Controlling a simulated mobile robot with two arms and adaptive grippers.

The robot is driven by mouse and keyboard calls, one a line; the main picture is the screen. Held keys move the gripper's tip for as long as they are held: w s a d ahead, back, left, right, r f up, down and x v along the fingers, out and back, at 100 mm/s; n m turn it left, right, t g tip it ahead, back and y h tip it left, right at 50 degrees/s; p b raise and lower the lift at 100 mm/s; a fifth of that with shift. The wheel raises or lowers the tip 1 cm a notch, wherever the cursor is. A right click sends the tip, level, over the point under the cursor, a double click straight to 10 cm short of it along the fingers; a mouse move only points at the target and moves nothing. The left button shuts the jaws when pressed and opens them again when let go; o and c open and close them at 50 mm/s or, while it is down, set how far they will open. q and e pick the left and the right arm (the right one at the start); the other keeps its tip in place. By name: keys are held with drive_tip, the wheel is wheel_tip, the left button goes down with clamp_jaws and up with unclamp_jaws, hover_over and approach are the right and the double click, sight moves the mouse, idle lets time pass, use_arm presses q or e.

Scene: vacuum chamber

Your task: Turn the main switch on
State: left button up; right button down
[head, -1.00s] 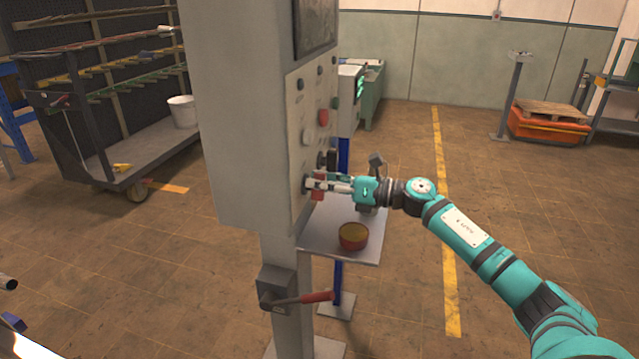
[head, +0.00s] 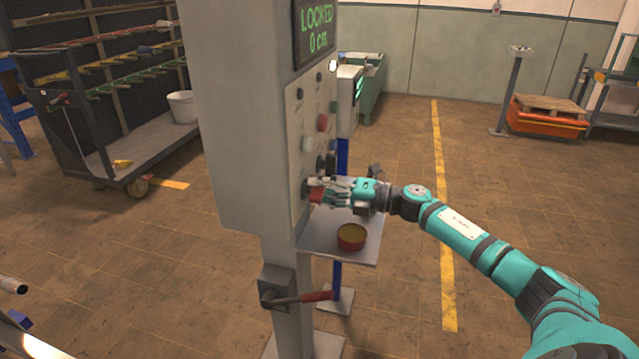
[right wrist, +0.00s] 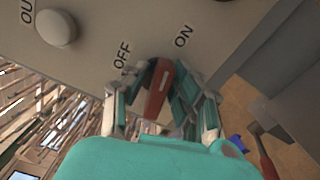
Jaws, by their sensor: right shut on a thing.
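The main switch (head: 316,196) is a red handle low on the control panel of the grey cabinet. My right gripper (head: 322,190) is shut on this handle. In the right wrist view the red handle (right wrist: 158,90) stands between the fingers, tilted, with its upper end between the OFF and ON labels and leaning toward ON. The display (head: 317,30) at the top of the cabinet is lit and reads LOCKED 0 cm in green. My left gripper is not in view.
A grey shelf with a round red tin (head: 351,237) sits below my right gripper. A lever with a red grip (head: 316,296) sticks out of the cabinet's post. A rack cart (head: 120,165) with a white bucket stands at left. The floor at right is clear around a yellow line.

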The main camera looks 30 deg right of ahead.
drive_tip(key=shift+m+p, duration=0.6)
drive_tip(key=shift+m, duration=0.7)
drive_tip(key=shift+f+m, duration=0.1)
drive_tip(key=shift+m, duration=0.2)
drive_tip(key=c, duration=1.3)
unclamp_jaws()
drive_tip(key=v, duration=1.2)
